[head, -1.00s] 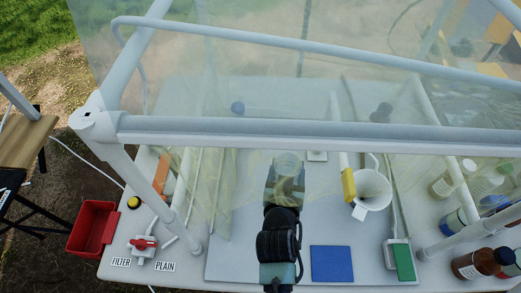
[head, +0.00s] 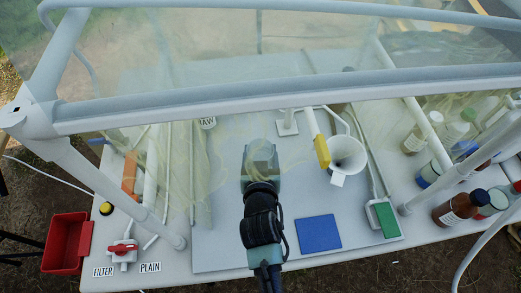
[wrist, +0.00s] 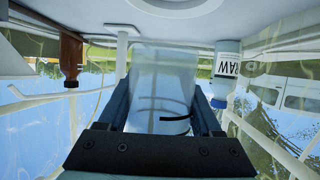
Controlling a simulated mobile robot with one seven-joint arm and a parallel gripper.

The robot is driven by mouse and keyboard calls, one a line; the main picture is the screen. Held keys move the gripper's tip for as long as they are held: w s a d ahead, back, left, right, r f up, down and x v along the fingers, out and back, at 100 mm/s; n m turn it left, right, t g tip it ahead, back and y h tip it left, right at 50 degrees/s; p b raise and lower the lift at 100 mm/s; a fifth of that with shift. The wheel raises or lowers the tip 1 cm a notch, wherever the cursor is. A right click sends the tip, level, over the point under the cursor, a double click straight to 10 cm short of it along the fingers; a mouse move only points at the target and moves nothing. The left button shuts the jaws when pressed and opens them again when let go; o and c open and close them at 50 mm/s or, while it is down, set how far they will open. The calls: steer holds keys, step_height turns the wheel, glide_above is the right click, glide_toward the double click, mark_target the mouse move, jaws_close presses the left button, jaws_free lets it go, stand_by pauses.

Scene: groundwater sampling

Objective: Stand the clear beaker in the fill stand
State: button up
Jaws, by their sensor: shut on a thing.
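The clear beaker (wrist: 162,85) is between the two fingers of my gripper (wrist: 160,112) in the wrist view, with a dark curved mark low on its wall. My gripper is shut on it. In the head view my gripper (head: 262,158) is over the middle of the white board, and the beaker is hidden or too faint to make out. A small white stand with a square foot (head: 287,128) is up and right of my gripper. I cannot tell for sure whether this is the fill stand.
A white funnel (head: 346,153) with a yellow part (head: 322,151) stands to the right. A RAW bottle (wrist: 226,75) is right of the beaker in the wrist view. A blue pad (head: 318,233) lies lower right. Clear sheeting and a white frame bar (head: 240,100) cross above the table.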

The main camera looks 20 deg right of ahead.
steer(key=shift+f+b, duration=1)
steer(key=shift+f, duration=0.5)
steer(key=shift+f+b, duration=1.15)
steer(key=shift+f, duration=0.1)
steer(key=o, duration=1.5)
steer(key=v, duration=1.3)
steer(key=shift+p, duration=0.3)
